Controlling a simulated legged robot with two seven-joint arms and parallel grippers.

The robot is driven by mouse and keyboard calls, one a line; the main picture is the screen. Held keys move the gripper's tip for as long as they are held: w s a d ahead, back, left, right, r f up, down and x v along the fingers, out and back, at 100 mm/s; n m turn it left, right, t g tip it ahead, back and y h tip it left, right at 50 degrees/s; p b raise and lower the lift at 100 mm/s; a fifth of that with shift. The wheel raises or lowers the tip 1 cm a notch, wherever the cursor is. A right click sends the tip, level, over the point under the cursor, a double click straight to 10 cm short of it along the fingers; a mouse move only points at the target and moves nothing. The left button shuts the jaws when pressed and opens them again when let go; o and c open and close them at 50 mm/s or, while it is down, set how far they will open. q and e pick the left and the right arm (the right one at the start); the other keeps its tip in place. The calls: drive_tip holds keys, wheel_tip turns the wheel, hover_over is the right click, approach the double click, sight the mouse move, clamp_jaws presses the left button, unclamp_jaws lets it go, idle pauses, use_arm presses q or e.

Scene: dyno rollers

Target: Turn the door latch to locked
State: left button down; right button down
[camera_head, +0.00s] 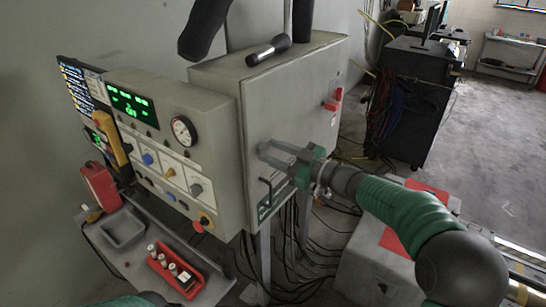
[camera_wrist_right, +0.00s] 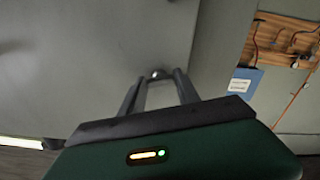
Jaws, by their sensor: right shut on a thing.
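The grey cabinet door (camera_head: 295,110) faces my right arm, and its panel also shows in the right wrist view (camera_wrist_right: 90,60). In the right wrist view, the fingertips (camera_wrist_right: 157,78) close around a small round metal piece, which looks like the door latch (camera_wrist_right: 157,72). The fingers hide most of it, so its turn angle cannot be read. My left gripper is out of view.
A black bar handle (camera_head: 264,194) is just below the right gripper. A red switch (camera_head: 333,100) is on the cabinet's right side. A control panel (camera_head: 170,125) with dials and knobs stands left. A red tray (camera_head: 175,270) sits below it. Cables hang under the cabinet.

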drive_tip(key=n+b, duration=0.9)
drive_tip(key=n, duration=0.2)
drive_tip(key=shift+f+n, duration=0.15)
drive_tip(key=shift+n, duration=0.15)
drive_tip(key=shift+n+b, duration=0.95)
drive_tip(key=shift+n, duration=0.45)
drive_tip(key=c, duration=1.2)
unclamp_jaws()
drive_tip(key=o, duration=0.3)
